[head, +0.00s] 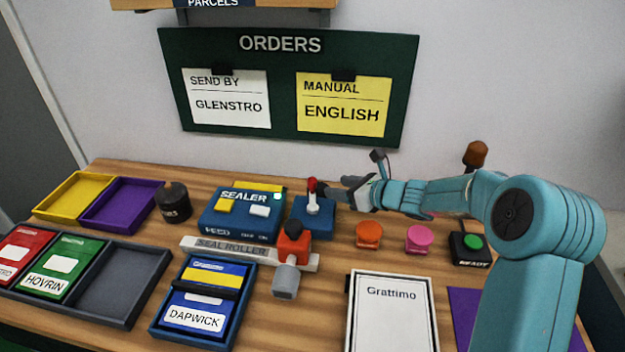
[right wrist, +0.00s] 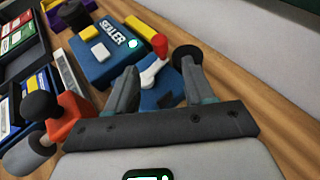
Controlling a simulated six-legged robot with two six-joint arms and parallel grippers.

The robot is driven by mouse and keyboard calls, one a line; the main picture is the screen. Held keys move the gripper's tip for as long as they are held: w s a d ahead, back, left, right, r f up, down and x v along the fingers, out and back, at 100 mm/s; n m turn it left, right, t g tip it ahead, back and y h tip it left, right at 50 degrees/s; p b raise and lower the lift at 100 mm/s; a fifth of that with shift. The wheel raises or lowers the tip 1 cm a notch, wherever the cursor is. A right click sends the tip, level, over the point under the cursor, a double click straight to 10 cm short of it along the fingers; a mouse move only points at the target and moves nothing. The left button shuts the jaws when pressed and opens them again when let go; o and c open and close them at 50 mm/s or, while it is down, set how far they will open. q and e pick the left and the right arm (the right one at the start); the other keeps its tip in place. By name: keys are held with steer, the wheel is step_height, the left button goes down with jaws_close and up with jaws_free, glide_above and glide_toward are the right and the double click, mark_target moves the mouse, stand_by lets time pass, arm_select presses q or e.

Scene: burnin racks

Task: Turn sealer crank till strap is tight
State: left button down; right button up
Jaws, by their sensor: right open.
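The blue sealer (head: 240,228) stands mid-table, with a yellow and a white button on top. Its crank base (head: 312,222) sits at its right side, and the crank's red knob (head: 312,184) points up on a white arm. In the right wrist view the knob (right wrist: 159,44) and white crank arm (right wrist: 152,72) show between my fingers. My right gripper (head: 335,190) is open beside the crank; I cannot tell if it touches. A blue parcel labelled DAPWICK (head: 194,315) has a yellow band across it, in a blue tray. My left gripper is out of view.
The seal roller (head: 289,262), with orange body and grey end, lies before the sealer. Orange (head: 369,234) and pink (head: 419,239) stampers and a green READY button (head: 472,243) stand to the right. A white Grattimo panel (head: 390,320) lies in front.

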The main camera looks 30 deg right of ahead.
mark_target(316, 183)
steer(key=p+x, duration=0.2)
steer(key=x, duration=0.9)
